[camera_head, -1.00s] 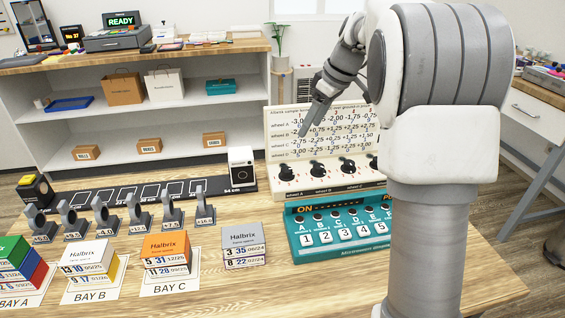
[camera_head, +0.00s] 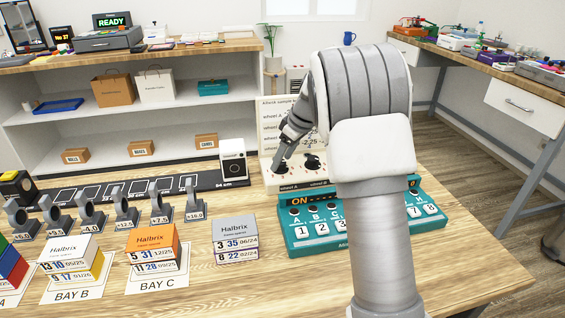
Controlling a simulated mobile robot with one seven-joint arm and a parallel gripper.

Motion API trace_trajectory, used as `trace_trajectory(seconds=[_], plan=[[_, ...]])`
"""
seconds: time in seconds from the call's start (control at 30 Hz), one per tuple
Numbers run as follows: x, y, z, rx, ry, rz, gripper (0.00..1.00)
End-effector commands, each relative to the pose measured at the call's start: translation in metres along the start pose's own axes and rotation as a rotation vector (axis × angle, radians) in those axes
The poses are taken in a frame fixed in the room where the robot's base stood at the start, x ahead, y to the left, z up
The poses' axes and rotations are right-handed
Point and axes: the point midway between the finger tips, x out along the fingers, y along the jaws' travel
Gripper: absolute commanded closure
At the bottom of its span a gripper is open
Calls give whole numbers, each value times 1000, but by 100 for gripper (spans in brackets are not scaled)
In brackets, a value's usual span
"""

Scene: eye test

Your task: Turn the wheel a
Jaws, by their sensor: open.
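Wheel A (camera_head: 283,170) is the leftmost black knob on the sloping front of a cream panel (camera_head: 268,115) on the wooden table, with its label below it. My gripper (camera_head: 279,160) points down at wheel A, with its fingertips right at the knob and covering part of it. The jaws are open, though the gap between them is hard to make out. I cannot tell whether the fingers touch the knob or straddle it. Wheel B (camera_head: 312,164) is the knob just to the right. My arm hides the right of the panel and much of its printed table.
A teal numbered button box (camera_head: 318,246) stands in front of the panel, partly behind my arm. Small boxes, including an orange one (camera_head: 152,240), and a row of grey lens stands (camera_head: 160,205) fill the left. A white instrument (camera_head: 233,160) stands left of the panel.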

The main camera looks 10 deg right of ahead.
Motion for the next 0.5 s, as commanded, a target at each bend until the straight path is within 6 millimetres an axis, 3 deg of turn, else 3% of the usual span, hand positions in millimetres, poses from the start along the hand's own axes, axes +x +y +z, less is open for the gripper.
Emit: trace_trajectory(seconds=[0.37,0.5], plan=[[6,0,0,-1,0,0,28],[6,0,0,-1,0,0,52]])
